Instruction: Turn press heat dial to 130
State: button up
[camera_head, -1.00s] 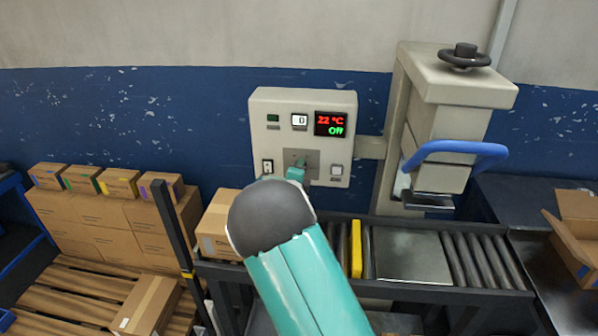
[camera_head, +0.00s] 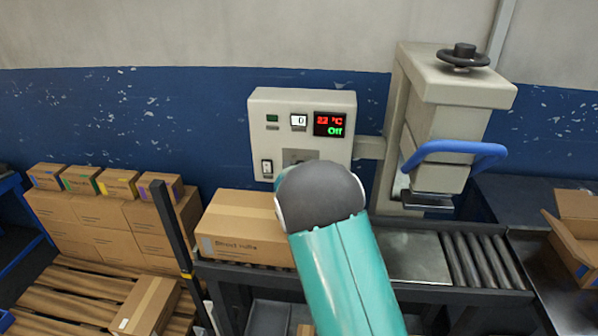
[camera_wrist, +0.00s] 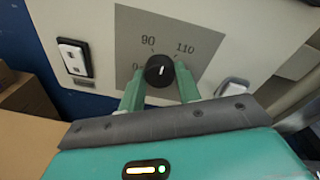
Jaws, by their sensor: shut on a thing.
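The press heat dial (camera_wrist: 155,66) is a black knob on a grey plate on the control box, in the upper middle of the wrist view. The control box (camera_head: 262,135) is beige and wall-mounted. Its display (camera_head: 330,124) reads 22 °C and Off. In the head view my arm hides the dial and my gripper.
A rocker switch (camera_wrist: 75,58) is left of the dial plate, and a pale button (camera_wrist: 233,86) is at its lower right. A cardboard box (camera_head: 243,222) sits on the roller conveyor below. The press with its blue handle (camera_head: 455,149) stands at right.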

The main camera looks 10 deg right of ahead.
jog(key=m, duration=0.7)
jog(key=m+t+y, duration=0.1)
jog(key=m, duration=0.7)
jog(key=shift+f+m+t, duration=0.2)
jog(key=shift+m+t, duration=0.1)
jog(key=shift+m, duration=2.3)
jog(key=o, duration=1)
jog(key=shift+c, duration=0.2)
jog(key=shift+s, duration=0.1)
